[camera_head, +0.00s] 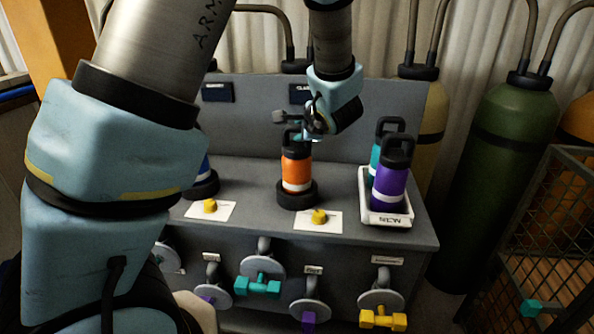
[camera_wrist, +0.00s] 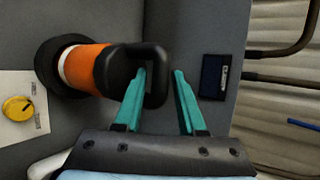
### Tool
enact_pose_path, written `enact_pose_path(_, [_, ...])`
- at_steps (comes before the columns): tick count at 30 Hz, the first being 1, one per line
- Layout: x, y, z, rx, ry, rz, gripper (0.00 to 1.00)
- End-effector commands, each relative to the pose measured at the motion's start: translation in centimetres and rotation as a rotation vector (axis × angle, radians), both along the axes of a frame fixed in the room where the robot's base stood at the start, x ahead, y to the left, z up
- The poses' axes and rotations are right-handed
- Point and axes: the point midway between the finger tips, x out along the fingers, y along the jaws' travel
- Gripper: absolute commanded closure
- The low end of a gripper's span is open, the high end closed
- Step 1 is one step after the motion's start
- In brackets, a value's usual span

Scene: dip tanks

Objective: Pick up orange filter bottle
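The orange filter bottle (camera_head: 296,172) stands upright in a black round holder (camera_head: 297,196) on the grey bench. It has a white band and a black cap with a loop handle. In the wrist view the orange bottle (camera_wrist: 85,68) lies to the left, with its black handle (camera_wrist: 154,75) reaching to the fingers. My gripper (camera_wrist: 162,74) is open there. Its left teal finger overlaps the handle loop and its right finger is beyond the handle's outer side. In the head view my gripper (camera_head: 312,132) is at the bottle's top. I cannot tell whether the fingers touch the handle.
A white tray (camera_head: 386,219) at the right holds a purple bottle (camera_head: 391,187) and a teal bottle (camera_head: 375,163). A blue bottle (camera_head: 206,168) is partly behind my arm. Yellow knobs (camera_head: 319,216) sit on the bench front. A grey back panel (camera_head: 250,125) rises behind.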

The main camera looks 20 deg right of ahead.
Motion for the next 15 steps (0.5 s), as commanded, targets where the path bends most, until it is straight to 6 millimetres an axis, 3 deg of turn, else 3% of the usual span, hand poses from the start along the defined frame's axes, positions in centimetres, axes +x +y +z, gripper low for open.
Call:
enact_pose_path(3, [-0.03, 0.0, -0.01, 0.0, 0.0, 0.0, 0.63])
enact_pose_path(13, [-0.05, 0.01, 0.0, 0.0, 0.0, 0.0, 1.0])
enact_pose_path(15, [-0.06, 0.0, 0.0, 0.0, 0.0, 0.0, 1.0])
